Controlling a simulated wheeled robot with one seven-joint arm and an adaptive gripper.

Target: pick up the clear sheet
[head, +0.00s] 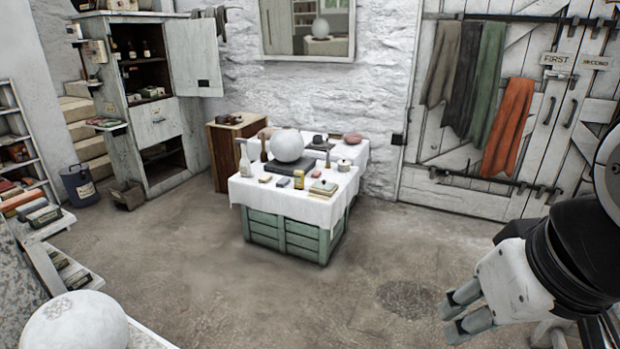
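I cannot make out a clear sheet anywhere in the head view. A table with a white cloth (270,196) over a green crate-like base (290,237) stands mid-room and holds small items. Among them are a white sphere (287,145) on a dark block, a white bottle (244,160), a lidded white pot (344,165) and a small book-like stack (323,188). My gripper (450,318) is at the lower right, in the air, far from the table. Its two fingers are apart with nothing between them.
A large white sphere (75,322) sits at the near left beside shelves (45,215). An open cabinet (150,100), a blue bucket (79,186) and a wooden stand (225,150) are farther back. Cloths hang on the right-hand door (508,125). The floor (330,295) before the table is clear.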

